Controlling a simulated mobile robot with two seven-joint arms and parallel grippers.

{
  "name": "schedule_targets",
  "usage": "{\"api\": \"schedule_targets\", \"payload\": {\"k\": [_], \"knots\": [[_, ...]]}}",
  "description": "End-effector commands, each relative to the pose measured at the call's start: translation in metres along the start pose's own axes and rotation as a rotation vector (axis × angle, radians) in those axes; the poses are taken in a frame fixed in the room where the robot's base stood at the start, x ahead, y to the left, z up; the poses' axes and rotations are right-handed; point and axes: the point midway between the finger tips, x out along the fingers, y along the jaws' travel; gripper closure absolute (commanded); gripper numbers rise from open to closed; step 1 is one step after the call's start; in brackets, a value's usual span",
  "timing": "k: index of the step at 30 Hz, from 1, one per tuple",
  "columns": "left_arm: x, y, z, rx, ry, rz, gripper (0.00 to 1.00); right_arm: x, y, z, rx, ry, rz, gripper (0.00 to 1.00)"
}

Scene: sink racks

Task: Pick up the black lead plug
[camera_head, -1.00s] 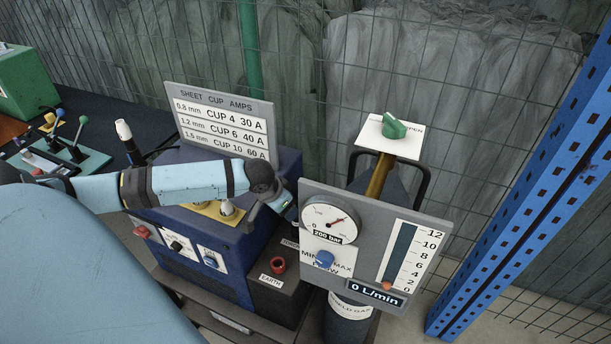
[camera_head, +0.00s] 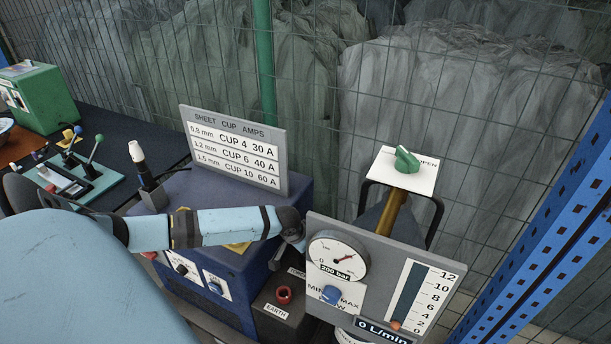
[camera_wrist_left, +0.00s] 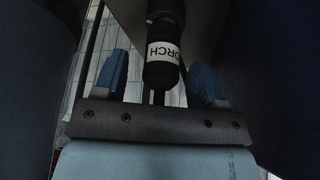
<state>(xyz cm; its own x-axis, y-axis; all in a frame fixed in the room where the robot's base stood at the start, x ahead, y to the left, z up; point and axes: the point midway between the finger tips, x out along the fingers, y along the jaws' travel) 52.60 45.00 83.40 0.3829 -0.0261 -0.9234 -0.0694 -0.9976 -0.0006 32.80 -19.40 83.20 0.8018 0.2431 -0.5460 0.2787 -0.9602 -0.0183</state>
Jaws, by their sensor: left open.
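In the left wrist view a black cylindrical plug (camera_wrist_left: 160,76) with a white label, partly cut off and reading "ORCH", shows between the two blue fingers of my left gripper (camera_wrist_left: 159,62). The fingers are open, with a gap on each side of the plug. In the head view my left arm reaches across the blue welding unit (camera_head: 262,258), and its hand goes behind the grey gauge panel (camera_head: 405,260). The fingers and the black plug are hidden there. My right gripper is not in view.
A red round socket (camera_head: 284,295) above an "EARTH" label sits just below my left wrist. The gas cylinder's green valve knob (camera_head: 406,160) is behind the panel. An amps sign (camera_head: 235,150) stands on the unit. A torch (camera_head: 143,165) stands at left.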

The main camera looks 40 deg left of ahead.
Motion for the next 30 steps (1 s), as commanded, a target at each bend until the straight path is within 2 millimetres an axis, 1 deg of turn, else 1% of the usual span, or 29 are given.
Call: {"api": "schedule_targets", "payload": {"k": [1,3,6,13,14,15,17,18,21,30], "knots": [[0.008,-0.001,0.002,-0.001,-0.003,-0.001,0.35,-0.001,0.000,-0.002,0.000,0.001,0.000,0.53],[0.018,-0.001,0.001,0.000,0.000,0.000,0.35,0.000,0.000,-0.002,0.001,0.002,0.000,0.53],[0.025,-0.001,0.001,0.000,0.000,0.000,0.35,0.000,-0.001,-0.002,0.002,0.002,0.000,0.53],[0.027,-0.001,0.001,0.001,0.000,0.000,0.35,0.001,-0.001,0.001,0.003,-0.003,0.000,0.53],[0.027,-0.001,0.001,0.001,0.000,0.000,0.38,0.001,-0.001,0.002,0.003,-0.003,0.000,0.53],[0.027,-0.001,0.001,0.001,0.000,0.000,0.47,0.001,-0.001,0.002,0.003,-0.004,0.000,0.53],[0.027,-0.001,0.001,0.001,0.000,0.000,0.61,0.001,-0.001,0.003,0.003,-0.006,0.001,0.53],[0.027,-0.001,0.001,0.001,0.000,0.000,0.70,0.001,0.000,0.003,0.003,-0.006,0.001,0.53],[0.027,-0.001,0.001,0.001,0.000,0.000,0.92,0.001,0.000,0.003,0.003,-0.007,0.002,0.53],[0.025,-0.001,0.000,0.001,0.000,0.000,0.92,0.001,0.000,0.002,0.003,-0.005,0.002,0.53]]}}
